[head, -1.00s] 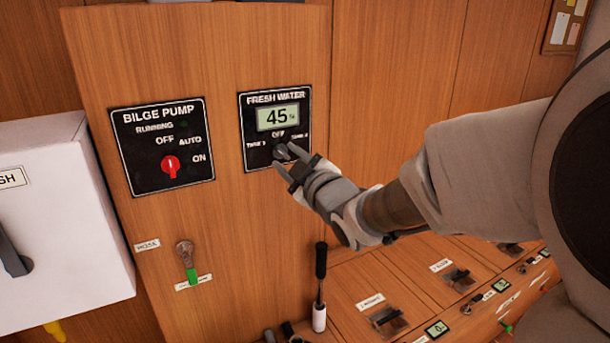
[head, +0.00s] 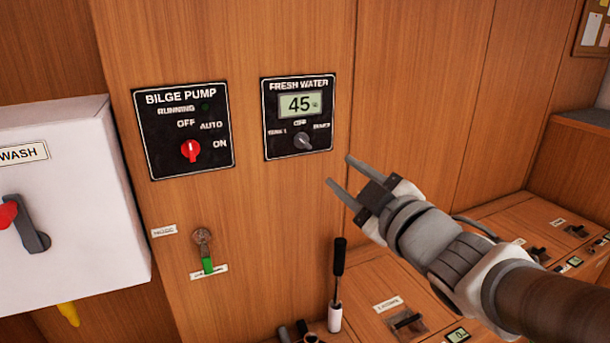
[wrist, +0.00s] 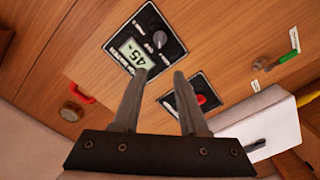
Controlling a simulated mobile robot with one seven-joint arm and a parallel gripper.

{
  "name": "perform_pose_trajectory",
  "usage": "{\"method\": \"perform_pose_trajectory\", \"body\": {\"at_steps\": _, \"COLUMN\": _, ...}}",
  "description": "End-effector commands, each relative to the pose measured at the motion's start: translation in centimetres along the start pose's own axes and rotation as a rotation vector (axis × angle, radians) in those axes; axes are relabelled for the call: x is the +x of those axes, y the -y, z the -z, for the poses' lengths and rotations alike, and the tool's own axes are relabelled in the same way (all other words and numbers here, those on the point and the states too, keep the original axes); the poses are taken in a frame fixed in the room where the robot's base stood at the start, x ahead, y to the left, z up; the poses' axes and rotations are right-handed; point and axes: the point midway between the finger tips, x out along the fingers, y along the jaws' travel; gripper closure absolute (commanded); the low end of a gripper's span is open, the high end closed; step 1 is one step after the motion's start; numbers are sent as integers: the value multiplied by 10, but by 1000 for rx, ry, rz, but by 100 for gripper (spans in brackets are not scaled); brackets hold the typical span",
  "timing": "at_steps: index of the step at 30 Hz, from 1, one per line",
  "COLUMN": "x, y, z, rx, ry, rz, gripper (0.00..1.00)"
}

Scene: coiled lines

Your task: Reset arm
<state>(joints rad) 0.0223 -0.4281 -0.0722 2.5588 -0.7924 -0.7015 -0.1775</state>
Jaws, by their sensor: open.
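My gripper (head: 339,172) is open and empty, to the right of and a little below the fresh water panel, apart from it. Its two fingers also show spread in the wrist view (wrist: 166,82). The fresh water panel (head: 272,118) reads 45 on its display. Its grey knob (head: 303,141) stands free, with nothing touching it; it also shows in the wrist view (wrist: 159,39). My arm reaches in from the lower right.
The bilge pump panel (head: 160,150) has a red knob (head: 190,151). Below is a green-tipped lever (head: 207,264). A white box (head: 75,235) with a red-tipped handle juts out at left.

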Motion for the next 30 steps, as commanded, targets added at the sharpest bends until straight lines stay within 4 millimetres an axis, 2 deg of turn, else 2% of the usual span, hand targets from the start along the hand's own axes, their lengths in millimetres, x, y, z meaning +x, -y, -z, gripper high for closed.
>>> {"method": "perform_pose_trajectory", "body": {"at_steps": 16, "x": -4, "y": -4, "z": -5, "rx": 14, "ry": 32, "rz": -12, "gripper": 57}}
{"method": "perform_pose_trajectory", "body": {"at_steps": 20, "x": -10, "y": -12, "z": -24, "rx": 73, "ry": 148, "rz": -46, "gripper": 57}}
{"method": "perform_pose_trajectory", "body": {"at_steps": 24, "x": -28, "y": -19, "z": -54, "rx": 193, "ry": 340, "rz": -89, "gripper": 57}}
{"method": "perform_pose_trajectory", "body": {"at_steps": 30, "x": -66, "y": -7, "z": -89, "rx": 402, "ry": 609, "rz": -110, "gripper": 57}}
